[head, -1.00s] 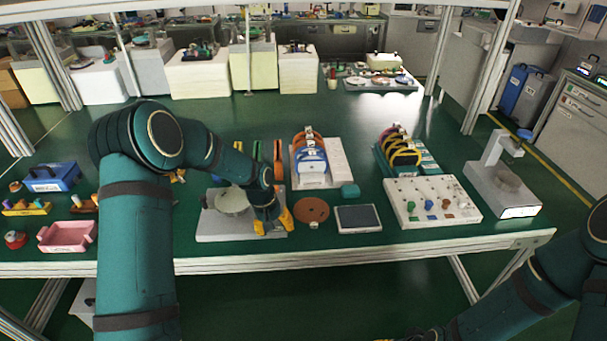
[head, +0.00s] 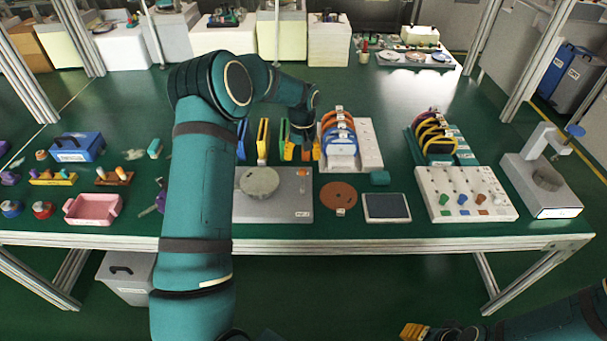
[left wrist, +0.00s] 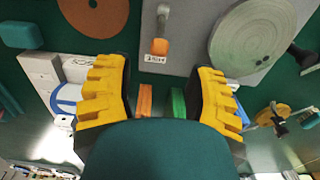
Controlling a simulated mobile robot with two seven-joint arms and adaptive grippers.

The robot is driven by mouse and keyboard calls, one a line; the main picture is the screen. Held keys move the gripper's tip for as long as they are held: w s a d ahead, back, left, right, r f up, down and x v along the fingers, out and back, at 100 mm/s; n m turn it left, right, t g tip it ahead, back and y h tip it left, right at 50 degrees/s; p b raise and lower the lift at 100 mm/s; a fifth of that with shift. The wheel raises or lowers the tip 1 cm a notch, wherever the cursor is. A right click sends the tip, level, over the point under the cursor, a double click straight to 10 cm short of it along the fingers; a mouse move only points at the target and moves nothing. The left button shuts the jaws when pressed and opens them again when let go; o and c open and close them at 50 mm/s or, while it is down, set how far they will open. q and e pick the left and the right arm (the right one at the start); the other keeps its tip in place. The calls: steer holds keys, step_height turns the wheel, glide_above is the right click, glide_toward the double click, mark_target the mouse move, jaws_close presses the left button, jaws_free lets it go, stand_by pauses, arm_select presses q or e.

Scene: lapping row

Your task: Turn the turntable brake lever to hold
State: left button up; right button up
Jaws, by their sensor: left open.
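The turntable is a grey base plate (head: 275,208) with a round pale disc (head: 260,181) on top. In the left wrist view the disc (left wrist: 262,35) is at the upper right. The brake lever (left wrist: 160,46), a short grey stem with an orange end, stands on the plate beside the disc, near a small white label (left wrist: 155,59) too small to read surely. My left gripper (head: 300,150) is open behind the plate's far edge. In the left wrist view its yellow fingers (left wrist: 160,98) are apart, with the lever beyond them, untouched. My right gripper (head: 415,331) is partly visible at the bottom edge.
Orange (left wrist: 145,101) and green (left wrist: 178,103) upright strips stand between and below my left fingers. A rack with blue and orange rings (head: 340,140) is close on the right. A brown disc (head: 338,195) and a tablet (head: 387,207) lie right of the turntable.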

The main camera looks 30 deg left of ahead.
mark_target(302, 171)
arm_select(q)
step_height(302, 171, down, 8)
steer(key=shift+f+b, duration=0.1)
steer(key=shift+b, duration=0.3)
jaws_close()
